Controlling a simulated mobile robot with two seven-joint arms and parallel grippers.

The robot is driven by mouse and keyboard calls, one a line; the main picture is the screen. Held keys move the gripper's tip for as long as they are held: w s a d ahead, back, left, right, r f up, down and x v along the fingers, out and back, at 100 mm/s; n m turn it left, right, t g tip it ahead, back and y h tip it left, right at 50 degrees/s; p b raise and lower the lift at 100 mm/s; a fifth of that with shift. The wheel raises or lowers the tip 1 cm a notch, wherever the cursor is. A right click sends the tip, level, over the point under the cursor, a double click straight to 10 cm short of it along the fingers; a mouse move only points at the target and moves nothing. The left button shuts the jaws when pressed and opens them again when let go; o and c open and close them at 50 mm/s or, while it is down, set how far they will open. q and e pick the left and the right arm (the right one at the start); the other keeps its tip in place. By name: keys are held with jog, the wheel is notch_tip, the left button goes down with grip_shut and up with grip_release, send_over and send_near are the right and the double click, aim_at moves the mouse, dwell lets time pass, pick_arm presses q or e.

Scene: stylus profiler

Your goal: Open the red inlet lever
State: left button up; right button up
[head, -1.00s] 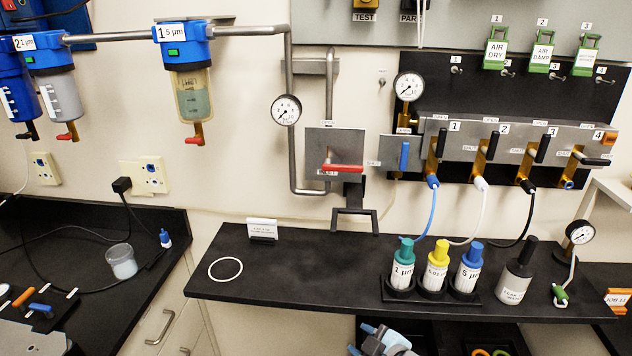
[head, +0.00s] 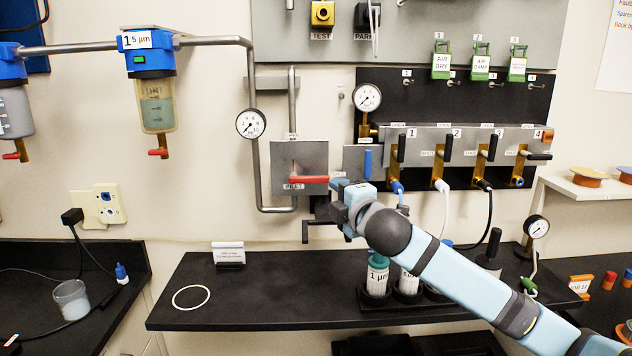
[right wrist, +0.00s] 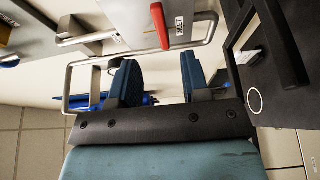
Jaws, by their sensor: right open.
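The red inlet lever (head: 309,180) lies horizontal on a grey wall plate (head: 285,158), above a label reading INLET. My right gripper (head: 342,187) is close to the lever's right end in the head view, its fingers partly hidden by the wrist. In the right wrist view its two dark blue fingers (right wrist: 158,80) stand apart with nothing between them. The red lever also shows there (right wrist: 160,25), beyond the fingertips and roughly in line with the gap, not held. My left gripper is not in view.
A blue-handled valve (head: 367,164) and a valve manifold (head: 470,140) are to the right. Bottles (head: 377,276) stand on the black shelf under my arm; the shelf's left part is mostly clear.

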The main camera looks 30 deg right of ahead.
aim_at(318, 180)
jog(key=w, duration=0.3)
jog(key=w+d, duration=0.1)
jog(key=w, duration=0.6)
jog(key=shift+w+d+p, duration=0.25)
jog(key=shift+w+p, duration=0.15)
grip_shut()
